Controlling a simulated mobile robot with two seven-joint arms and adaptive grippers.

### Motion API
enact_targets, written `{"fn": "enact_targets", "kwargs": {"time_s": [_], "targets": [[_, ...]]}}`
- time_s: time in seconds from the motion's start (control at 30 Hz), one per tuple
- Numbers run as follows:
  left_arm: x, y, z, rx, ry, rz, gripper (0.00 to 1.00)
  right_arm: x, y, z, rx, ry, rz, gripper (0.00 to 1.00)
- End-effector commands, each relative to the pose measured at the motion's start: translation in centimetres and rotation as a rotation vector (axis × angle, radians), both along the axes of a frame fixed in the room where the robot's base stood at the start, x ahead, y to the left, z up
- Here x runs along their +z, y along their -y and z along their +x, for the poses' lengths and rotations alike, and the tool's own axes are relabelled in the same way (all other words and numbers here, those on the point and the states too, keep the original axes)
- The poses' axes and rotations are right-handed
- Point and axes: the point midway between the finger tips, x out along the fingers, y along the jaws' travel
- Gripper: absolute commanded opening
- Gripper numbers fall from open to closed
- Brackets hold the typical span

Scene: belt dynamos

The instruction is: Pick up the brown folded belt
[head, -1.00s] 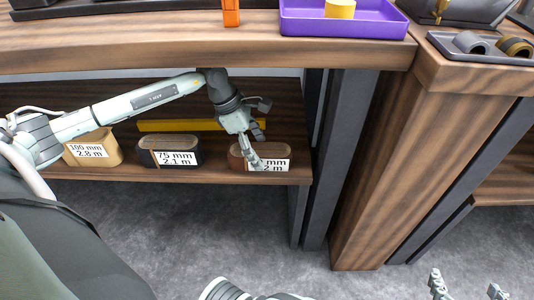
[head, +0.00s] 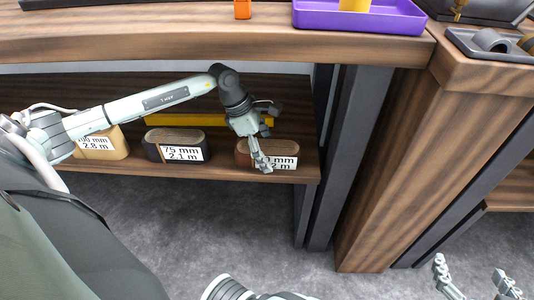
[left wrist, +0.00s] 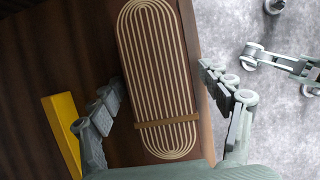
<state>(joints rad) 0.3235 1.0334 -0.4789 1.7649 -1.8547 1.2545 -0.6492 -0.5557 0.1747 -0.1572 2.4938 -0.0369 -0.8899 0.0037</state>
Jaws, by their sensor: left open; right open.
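The brown folded belt (head: 277,147) lies on the lower shelf near its right end, with a white label on its front that my left gripper partly covers. In the left wrist view the belt (left wrist: 155,70) shows from above as a long rounded coil with pale lines and a brown band across it. My left gripper (head: 262,160) is open at the belt. In the left wrist view its fingers (left wrist: 168,115) stand on either side of the belt, apart from it. My right gripper (head: 477,283) is open and empty above the floor at the lower right.
A black belt (head: 176,145) and a tan belt (head: 103,143) stand to the left on the same shelf (head: 215,168). A yellow bar (head: 190,120) lies behind them. The upper table (head: 180,40) overhangs the shelf. A dark post (head: 345,150) stands just right of the shelf.

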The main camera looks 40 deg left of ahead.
Motion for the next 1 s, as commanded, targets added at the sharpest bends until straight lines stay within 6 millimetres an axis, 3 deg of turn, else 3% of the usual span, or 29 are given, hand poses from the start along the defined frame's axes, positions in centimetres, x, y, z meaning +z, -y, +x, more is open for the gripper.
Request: {"fn": "enact_targets", "kwargs": {"time_s": [0.33, 0.9, 1.0], "targets": [[-0.06, 0.01, -0.01, 0.0, 0.0, 0.0, 0.75, -0.09, 0.01, 0.0, 0.0, 0.0, 0.0, 0.75], [-0.07, 0.02, 0.0, 0.0, 0.0, 0.0, 0.04, -0.1, 0.0, 0.0, 0.0, 0.0, 0.0, 0.75], [0.08, 0.03, 0.1, 0.0, 0.003, -0.001, 0.01, -0.08, 0.01, 0.0, 0.0, 0.0, 0.0, 0.75]]}}
